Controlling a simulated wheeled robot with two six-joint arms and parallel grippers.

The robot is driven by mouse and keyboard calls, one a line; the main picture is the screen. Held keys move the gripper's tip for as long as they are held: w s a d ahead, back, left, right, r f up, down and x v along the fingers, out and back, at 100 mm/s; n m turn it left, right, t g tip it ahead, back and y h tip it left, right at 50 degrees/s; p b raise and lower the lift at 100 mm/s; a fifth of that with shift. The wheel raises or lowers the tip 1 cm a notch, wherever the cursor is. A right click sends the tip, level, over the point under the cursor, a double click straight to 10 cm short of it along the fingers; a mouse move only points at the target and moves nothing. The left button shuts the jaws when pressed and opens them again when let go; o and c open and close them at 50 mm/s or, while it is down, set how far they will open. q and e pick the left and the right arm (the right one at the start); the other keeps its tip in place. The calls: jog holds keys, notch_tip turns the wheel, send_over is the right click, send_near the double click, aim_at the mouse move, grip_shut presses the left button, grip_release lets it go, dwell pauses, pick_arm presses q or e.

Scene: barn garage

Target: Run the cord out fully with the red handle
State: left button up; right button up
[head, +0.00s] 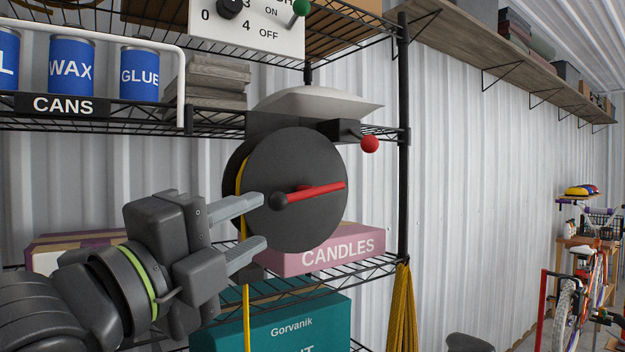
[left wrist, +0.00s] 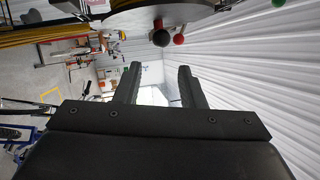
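The cord reel (head: 300,230) is a dark disc hung on the wire shelf. The red handle (head: 318,190) is a bar across its face, with a black knob (head: 278,201) at its left end. The yellow cord (head: 246,300) hangs straight down from the reel's left side, its lower end out of frame. My left gripper (head: 263,220) is open, its fingertips left of the knob, with nothing visible between them. In the left wrist view the knob (left wrist: 161,38) is above the open fingers (left wrist: 157,82). My right gripper is not in view.
A red ball lever (head: 369,144) sticks out at the reel's upper right. A pink CANDLES box (head: 325,250) stands behind and below the reel, and a teal box (head: 275,325) lower down. A black shelf post (head: 403,200) is to the right. A yellow bundle (head: 402,310) hangs beside it.

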aim_at(305, 197)
pick_arm(q)
jog(key=p+x, duration=0.4)
jog(key=x, duration=0.8)
jog(key=shift+w+d, duration=0.2)
jog(key=shift+w, duration=0.15)
grip_shut()
